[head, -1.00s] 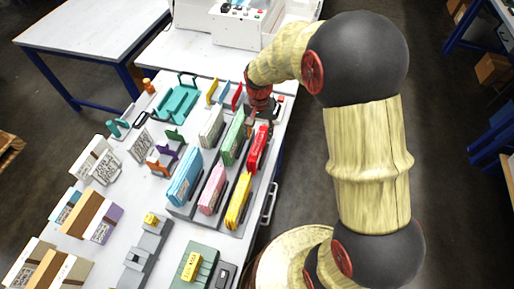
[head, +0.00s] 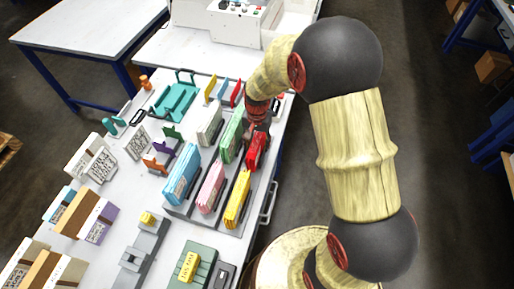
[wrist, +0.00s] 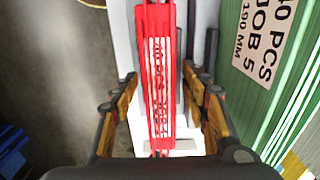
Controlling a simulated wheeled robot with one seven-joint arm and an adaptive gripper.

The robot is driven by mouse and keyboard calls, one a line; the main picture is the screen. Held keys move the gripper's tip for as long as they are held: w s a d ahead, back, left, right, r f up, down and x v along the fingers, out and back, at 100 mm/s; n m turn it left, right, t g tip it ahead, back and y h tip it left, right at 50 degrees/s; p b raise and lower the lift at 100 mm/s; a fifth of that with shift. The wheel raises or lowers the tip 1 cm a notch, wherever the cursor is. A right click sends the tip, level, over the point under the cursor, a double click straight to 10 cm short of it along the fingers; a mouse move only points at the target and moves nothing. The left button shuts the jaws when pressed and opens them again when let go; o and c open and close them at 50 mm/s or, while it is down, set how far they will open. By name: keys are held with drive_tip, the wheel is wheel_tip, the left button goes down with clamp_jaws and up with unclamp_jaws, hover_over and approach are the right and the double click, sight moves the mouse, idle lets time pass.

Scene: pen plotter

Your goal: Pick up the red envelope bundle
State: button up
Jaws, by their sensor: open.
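The red envelope bundle (head: 256,150) stands upright at the right back of the grey rack (head: 228,219), among other coloured bundles. In the wrist view the red bundle (wrist: 158,85), with dark print on its top, lies between the two fingers of my gripper (wrist: 158,100). The fingers stand apart on either side, with a gap to the bundle on both sides. In the head view my gripper (head: 257,122) is at the far end of the red bundle, and its fingertips are partly hidden by my wrist.
A green bundle (head: 232,136) stands close on the left of the red one; its label shows in the wrist view. Yellow (head: 237,199), pink (head: 211,187), blue (head: 181,177) and white (head: 209,124) bundles share the rack.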

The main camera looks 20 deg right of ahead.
drive_tip(key=shift+c, duration=0.9)
clamp_jaws()
